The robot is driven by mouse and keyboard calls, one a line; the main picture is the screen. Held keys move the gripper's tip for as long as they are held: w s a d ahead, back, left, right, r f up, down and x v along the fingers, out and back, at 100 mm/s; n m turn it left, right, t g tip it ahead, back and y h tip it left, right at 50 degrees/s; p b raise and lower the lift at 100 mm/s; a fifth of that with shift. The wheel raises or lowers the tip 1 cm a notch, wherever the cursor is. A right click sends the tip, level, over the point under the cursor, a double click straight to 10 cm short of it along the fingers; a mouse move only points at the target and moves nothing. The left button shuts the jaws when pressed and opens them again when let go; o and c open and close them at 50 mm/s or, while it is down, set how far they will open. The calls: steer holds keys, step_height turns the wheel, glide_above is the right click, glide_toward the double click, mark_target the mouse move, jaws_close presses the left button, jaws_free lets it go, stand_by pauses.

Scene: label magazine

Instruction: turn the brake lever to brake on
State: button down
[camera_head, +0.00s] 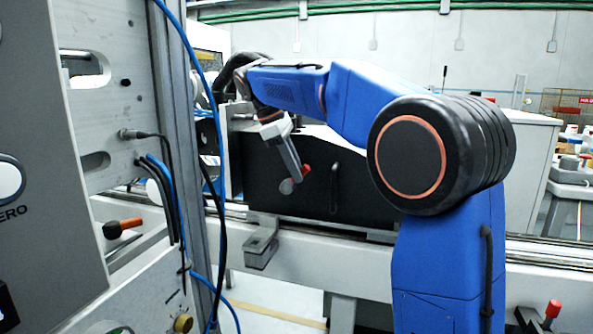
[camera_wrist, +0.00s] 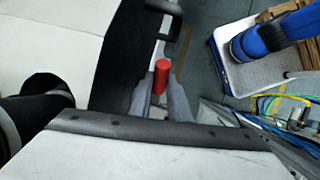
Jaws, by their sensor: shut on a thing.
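The brake lever has a red grip (camera_head: 306,168) in the head view, in front of a black panel (camera_head: 270,160), with a round grey hub (camera_head: 287,187) just below and left of it. My gripper (camera_head: 299,173) comes down to the lever from the upper left. In the wrist view the red grip (camera_wrist: 161,72) stands between the two grey fingers of my gripper (camera_wrist: 159,96), which are shut on it. The lever's arm is mostly hidden by the fingers, and its exact angle cannot be told.
A black bar handle (camera_head: 334,187) is on the panel just right of the lever. A grey bracket (camera_head: 262,243) juts out below. At the left stand a machine column with blue cables (camera_head: 208,90) and an orange-and-black handle (camera_head: 122,228).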

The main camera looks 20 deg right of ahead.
steer(key=c, duration=1.6)
jaws_free()
steer(key=shift+c, duration=0.2)
steer(key=v, duration=0.7)
steer(key=shift+r, duration=0.2)
steer(key=shift+a, duration=0.15)
